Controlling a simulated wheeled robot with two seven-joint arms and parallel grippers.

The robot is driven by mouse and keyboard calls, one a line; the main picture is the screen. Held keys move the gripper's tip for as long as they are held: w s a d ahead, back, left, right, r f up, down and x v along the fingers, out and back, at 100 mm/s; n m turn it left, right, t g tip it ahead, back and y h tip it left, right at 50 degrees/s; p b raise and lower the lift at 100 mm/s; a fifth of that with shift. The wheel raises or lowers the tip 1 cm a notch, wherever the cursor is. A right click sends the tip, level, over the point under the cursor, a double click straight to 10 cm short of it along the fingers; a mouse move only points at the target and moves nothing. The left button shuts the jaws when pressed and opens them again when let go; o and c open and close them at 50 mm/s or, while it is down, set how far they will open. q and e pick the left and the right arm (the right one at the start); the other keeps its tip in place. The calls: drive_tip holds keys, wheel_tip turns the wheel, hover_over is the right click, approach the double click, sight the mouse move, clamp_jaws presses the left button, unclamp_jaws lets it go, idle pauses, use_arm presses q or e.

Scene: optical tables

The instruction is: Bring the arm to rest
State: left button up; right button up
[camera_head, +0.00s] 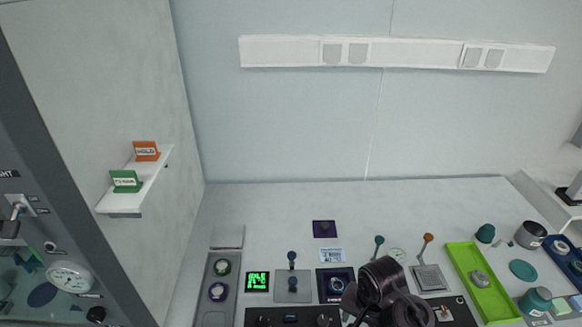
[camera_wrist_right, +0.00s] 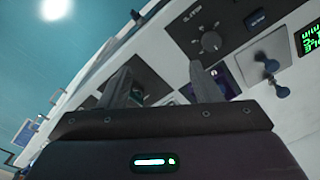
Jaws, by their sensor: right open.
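My right arm (camera_head: 385,295) shows as dark links at the bottom of the head view, over the front of the table. Its fingertips are not clear there. In the right wrist view my right gripper (camera_wrist_right: 166,82) is open, with its two grey fingers apart and nothing visibly held between them. Panels and controls of the table show tilted beyond the fingers. My left gripper is not in either view.
A green tray (camera_head: 463,262) with a grey object lies right of my arm. Near it stand an orange-topped lever (camera_head: 427,238), a teal-topped lever (camera_head: 379,240) and a dark cup (camera_head: 530,234). A blue-topped lever (camera_head: 292,256) stands to the left. The table's back strip is mostly clear.

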drive_tip(key=s+d+r+n+t, duration=0.2)
drive_tip(key=s+r+n, duration=0.1)
drive_tip(key=s+n, duration=0.25)
drive_tip(key=s+d+r+n+t, duration=0.1)
drive_tip(key=s+d+r+n, duration=0.1)
drive_tip(key=s+r+n, duration=0.3)
drive_tip(key=s+f+m+g+b, duration=0.2)
drive_tip(key=f+b, duration=0.5)
drive_tip(key=f, duration=3.2)
use_arm(q)
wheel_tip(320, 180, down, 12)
drive_tip(key=b, duration=0.5)
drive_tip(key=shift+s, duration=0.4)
use_arm(e)
drive_tip(key=s+d+f, duration=0.3)
drive_tip(key=s+f, duration=1.7)
drive_tip(key=f, duration=0.3)
drive_tip(key=shift+s+d+f+n+g, duration=0.15)
drive_tip(key=shift+s+f+n+g, duration=0.15)
drive_tip(key=shift+s+f+n, duration=0.1)
